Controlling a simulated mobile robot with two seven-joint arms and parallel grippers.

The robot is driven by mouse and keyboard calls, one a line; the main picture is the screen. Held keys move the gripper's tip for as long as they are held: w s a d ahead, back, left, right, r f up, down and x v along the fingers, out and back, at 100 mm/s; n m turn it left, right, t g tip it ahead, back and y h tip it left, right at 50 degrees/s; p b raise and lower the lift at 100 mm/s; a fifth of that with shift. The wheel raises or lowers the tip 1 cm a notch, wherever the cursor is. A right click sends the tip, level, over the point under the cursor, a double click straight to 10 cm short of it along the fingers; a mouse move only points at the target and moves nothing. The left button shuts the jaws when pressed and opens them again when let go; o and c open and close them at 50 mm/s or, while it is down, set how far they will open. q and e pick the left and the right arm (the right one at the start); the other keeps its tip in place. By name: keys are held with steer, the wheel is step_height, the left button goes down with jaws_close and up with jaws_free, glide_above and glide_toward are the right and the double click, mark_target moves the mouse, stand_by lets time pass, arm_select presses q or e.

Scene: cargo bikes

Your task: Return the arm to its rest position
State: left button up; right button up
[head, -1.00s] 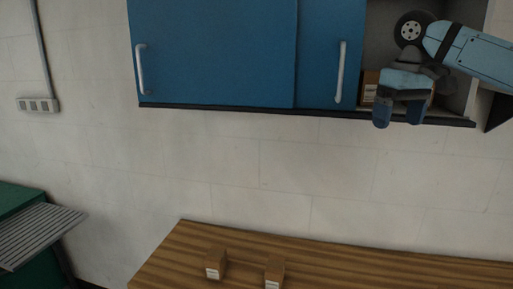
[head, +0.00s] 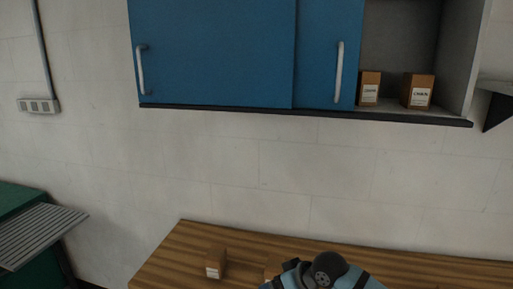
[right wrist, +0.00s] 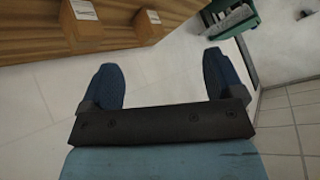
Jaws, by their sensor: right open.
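My right gripper (right wrist: 160,75) is open and empty in the right wrist view, with its two blue fingers apart over the pale floor. My right arm (head: 325,272) shows at the bottom of the head view, low in front of the wooden table; its fingers are not visible there. Two brown boxes with white labels, a left one (head: 369,88) and a right one (head: 418,91), stand on the open cabinet shelf (head: 452,116). My left gripper is in neither view.
The wooden table (head: 230,238) holds a brown box (head: 215,264) and another (head: 273,266) partly hidden by my arm. The blue cabinet (head: 215,50) hangs above. A green unit with a grey slatted top (head: 40,235) stands at the left.

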steer(key=s+d+f+m+t, duration=0.2)
steer(key=s+f, duration=0.4)
steer(key=f, duration=0.1)
steer(key=s+d+f+m+t, duration=0.1)
steer(key=s+d+f+t, duration=0.15)
steer(key=s+f, duration=0.45)
steer(key=s+d+f+t+h, duration=0.1)
steer(key=s+d+f+h, duration=0.1)
steer(key=s+d, duration=0.3)
steer(key=s+d+f+m+h, duration=0.1)
steer(key=s+d+f, duration=0.4)
steer(key=s, duration=0.5)
steer(key=shift+s+t+h, duration=0.15)
steer(key=shift+t+h, duration=0.2)
steer(key=shift+h, duration=0.45)
